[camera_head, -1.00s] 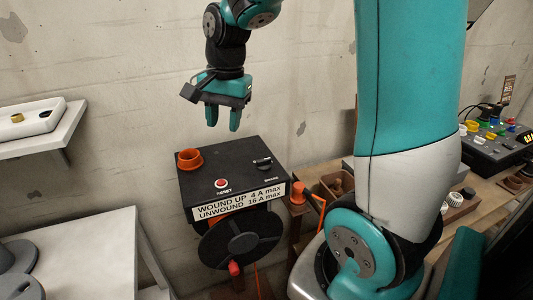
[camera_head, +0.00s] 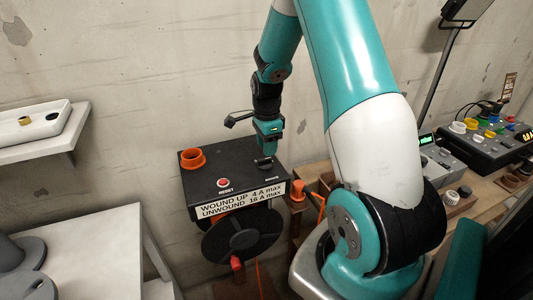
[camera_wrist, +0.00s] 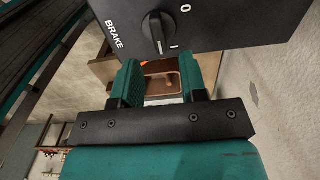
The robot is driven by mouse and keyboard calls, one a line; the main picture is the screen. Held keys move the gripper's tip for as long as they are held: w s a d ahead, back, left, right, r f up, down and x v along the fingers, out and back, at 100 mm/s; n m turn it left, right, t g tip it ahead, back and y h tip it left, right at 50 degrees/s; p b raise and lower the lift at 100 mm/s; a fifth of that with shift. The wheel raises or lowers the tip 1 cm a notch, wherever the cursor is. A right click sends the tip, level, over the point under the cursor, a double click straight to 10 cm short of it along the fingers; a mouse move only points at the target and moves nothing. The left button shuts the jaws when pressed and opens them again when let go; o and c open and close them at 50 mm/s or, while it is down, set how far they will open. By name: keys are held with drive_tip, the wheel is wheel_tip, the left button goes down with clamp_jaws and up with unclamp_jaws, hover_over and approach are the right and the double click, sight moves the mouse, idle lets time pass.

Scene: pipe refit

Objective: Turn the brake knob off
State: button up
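The brake knob (camera_wrist: 157,32) is black, on the dark top panel of the reel box (camera_wrist: 230,25). In the wrist view it sits between the marks O and I, with its white pointer line toward I. The word BRAKE is beside it. In the head view the knob (camera_head: 263,162) is small, at the right of the box top. My gripper (camera_wrist: 158,75) is open and empty. Its two teal fingers are apart, with the knob just beyond the gap between their tips. In the head view my gripper (camera_head: 269,148) points down just above the knob; whether it touches is unclear.
The box top also carries an orange socket ring (camera_head: 192,159) and a red reset button (camera_head: 223,182). A black cable reel (camera_head: 242,232) is below. A white shelf (camera_head: 55,140) is at left. A bench with a control box (camera_head: 485,143) is at right.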

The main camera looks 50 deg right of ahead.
sight(267, 158)
drive_tip(key=shift+f+p, duration=0.4)
drive_tip(key=shift+f, duration=1.9)
drive_tip(key=shift+c, duration=0.2)
clamp_jaws()
